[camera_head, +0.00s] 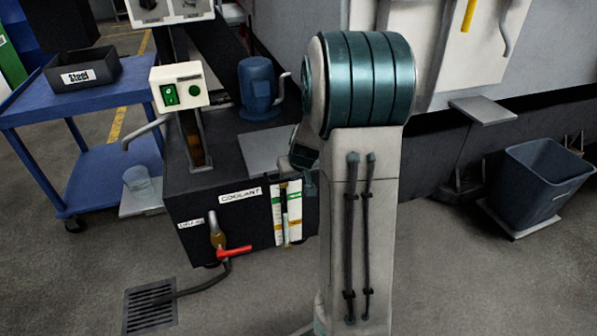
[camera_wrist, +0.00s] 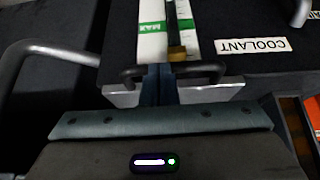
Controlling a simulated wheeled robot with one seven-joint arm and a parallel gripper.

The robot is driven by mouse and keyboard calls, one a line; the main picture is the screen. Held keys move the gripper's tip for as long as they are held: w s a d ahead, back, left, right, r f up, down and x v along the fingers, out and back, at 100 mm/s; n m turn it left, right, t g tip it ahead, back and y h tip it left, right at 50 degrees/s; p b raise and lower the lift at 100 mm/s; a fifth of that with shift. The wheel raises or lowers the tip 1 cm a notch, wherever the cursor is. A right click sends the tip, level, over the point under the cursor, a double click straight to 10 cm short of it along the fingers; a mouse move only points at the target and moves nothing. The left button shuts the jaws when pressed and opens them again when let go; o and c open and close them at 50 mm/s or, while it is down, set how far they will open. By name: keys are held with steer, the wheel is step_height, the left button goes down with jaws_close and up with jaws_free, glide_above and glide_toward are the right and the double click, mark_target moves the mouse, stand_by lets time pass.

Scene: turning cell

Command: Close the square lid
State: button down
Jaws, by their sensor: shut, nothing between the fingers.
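A grey, square metal plate, which looks like the lid (camera_head: 262,150), shows on top of the black coolant tank (camera_head: 190,172). It looks flat or nearly so; I cannot tell whether it is tilted, and my arm hides its right part. My gripper (camera_head: 308,184) is at the lid's right front side, mostly hidden by my arm. In the wrist view my gripper (camera_wrist: 162,72) is shut and empty, in front of light grey plate surfaces (camera_wrist: 212,94). I cannot tell whether the fingers touch the plate.
A blue pump (camera_head: 257,88) stands behind the lid. A switch box (camera_head: 180,86) on a post stands left. A red-handled drain valve (camera_head: 232,251) sticks out at the tank's front. A blue cart (camera_head: 105,180) is left, a grey bin (camera_head: 540,180) right. The front floor is mostly clear.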

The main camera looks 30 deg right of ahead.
steer(key=s+a+r, duration=0.1)
steer(key=s+r, duration=0.1)
steer(key=s, duration=0.7)
steer(key=shift+a+r, duration=0.2)
steer(key=shift+a, duration=0.1)
steer(key=s+a+r+g+p, duration=0.1)
steer(key=s+a+r+p, duration=0.3)
steer(key=r+p, duration=1)
steer(key=s+a+r+n+g+p, duration=0.1)
steer(key=s+a+r+p, duration=0.4)
steer(key=r+p, duration=0.8)
steer(key=s+a+r+g+y+p, duration=0.1)
steer(key=s+a+r+p, duration=0.4)
steer(key=r+p, duration=0.9)
step_height(320, 180, up, 9)
steer(key=shift+a+f+n+p, duration=0.15)
steer(key=shift+a+n+p, duration=0.2)
steer(key=shift+a, duration=0.6)
